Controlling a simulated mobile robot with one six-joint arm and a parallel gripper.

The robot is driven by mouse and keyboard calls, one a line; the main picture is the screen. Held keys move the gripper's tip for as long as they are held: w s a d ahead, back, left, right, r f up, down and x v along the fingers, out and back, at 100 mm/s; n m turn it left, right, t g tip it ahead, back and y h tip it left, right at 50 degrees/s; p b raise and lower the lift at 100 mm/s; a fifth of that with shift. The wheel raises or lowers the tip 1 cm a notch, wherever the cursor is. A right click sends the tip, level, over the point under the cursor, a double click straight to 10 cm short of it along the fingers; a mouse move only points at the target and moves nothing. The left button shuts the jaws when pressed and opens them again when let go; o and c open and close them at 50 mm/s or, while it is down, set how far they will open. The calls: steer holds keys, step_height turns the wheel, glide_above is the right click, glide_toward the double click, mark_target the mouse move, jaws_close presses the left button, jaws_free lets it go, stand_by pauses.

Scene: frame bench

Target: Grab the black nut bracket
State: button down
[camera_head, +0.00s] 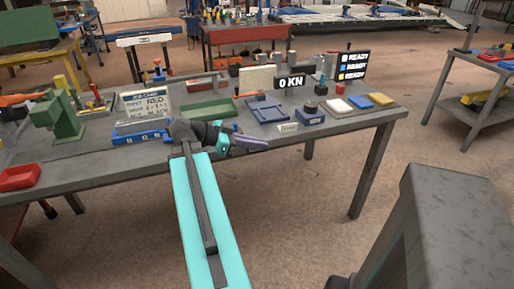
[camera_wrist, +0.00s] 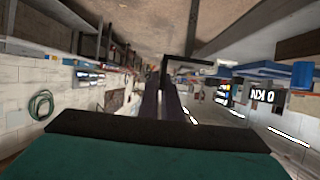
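I cannot clearly pick out a black nut bracket in either view. My gripper (camera_head: 262,143) reaches over the front edge of the grey workbench (camera_head: 90,165) in the head view, pointing right, with purple fingers. In the wrist view the fingers of my gripper (camera_wrist: 163,86) run close together, and I cannot tell how wide the gap is. A thin dark angled frame (camera_wrist: 190,60) shows just beyond the fingertips; I cannot tell whether it is near or far. My arm hides part of the bench.
On the bench are a green tray (camera_head: 208,110), a blue tray (camera_head: 265,109), a blue block with a black top (camera_head: 310,115), a "0 KN" display (camera_head: 291,82) and a green press (camera_head: 60,115). A red bin (camera_head: 18,177) sits at left.

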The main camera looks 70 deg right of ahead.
steer(key=shift+s+a+b, duration=0.2)
steer(key=shift+a+b, duration=0.3)
steer(key=shift+b, duration=0.15)
stand_by(0.3)
steer(key=shift+s, duration=0.1)
